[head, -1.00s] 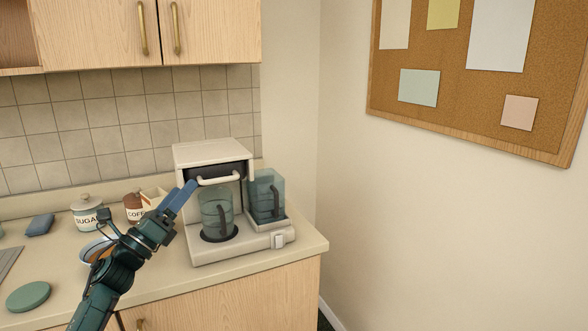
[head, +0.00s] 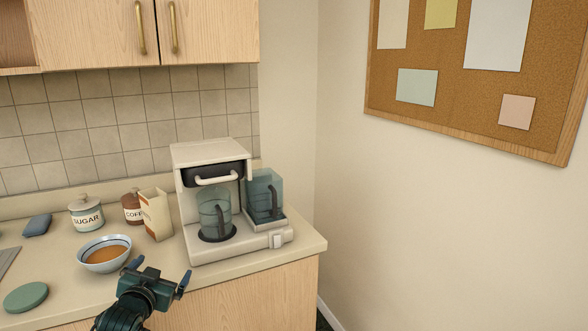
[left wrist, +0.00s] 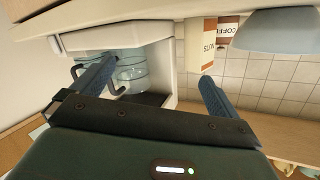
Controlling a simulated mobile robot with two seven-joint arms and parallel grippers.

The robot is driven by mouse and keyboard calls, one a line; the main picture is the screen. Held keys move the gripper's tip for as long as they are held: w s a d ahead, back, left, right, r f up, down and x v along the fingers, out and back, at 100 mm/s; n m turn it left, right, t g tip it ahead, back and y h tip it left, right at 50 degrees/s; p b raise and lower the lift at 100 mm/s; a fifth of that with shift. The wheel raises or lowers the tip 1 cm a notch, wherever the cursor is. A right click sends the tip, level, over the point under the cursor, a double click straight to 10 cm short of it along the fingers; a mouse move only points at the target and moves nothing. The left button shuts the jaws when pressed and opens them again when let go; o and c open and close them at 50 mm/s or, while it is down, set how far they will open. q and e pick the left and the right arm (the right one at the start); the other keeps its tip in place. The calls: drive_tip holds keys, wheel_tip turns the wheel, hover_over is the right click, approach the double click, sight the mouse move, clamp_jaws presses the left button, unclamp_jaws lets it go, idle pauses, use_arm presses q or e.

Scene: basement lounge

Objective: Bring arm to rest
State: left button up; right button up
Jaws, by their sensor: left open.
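My left gripper (head: 158,270) is open and empty in the head view, low in front of the counter's front edge. Its two blue fingers stand wide apart, and they also show in the left wrist view (left wrist: 155,88) with nothing between them. The coffee maker (head: 208,154) stands on the counter, apart from the gripper, with a glass carafe (head: 213,213) on its plate. A clear water tank (head: 266,192) is at its right side. In the left wrist view the coffee maker (left wrist: 160,65) is beyond the fingers. My right gripper is in neither view.
A bowl of brown contents (head: 104,254) stands near the gripper. A green disc (head: 26,297), a sugar jar (head: 86,214), a coffee jar (head: 131,208), a nuts carton (head: 156,214) and a blue cloth (head: 37,225) are on the counter (head: 290,248). Upper cabinets (head: 100,35) hang above.

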use_arm(q)
drive_tip(key=s+d+f+g+h, duration=0.1)
drive_tip(key=s+d+f+g, duration=0.1)
drive_tip(key=s+d+f, duration=0.45)
drive_tip(key=s+d+f+g+h, duration=0.1)
drive_tip(key=s+d+f, duration=0.2)
drive_tip(key=s+f, duration=0.6)
drive_tip(key=s+d+f+g+h, duration=0.1)
drive_tip(key=s+d, duration=0.2)
drive_tip(key=s, duration=0.6)
drive_tip(key=s+d+f+g+h, duration=0.1)
drive_tip(key=s+d, duration=0.3)
drive_tip(key=s, duration=0.6)
drive_tip(key=shift+d, duration=0.15)
drive_tip(key=shift+s+f, duration=0.1)
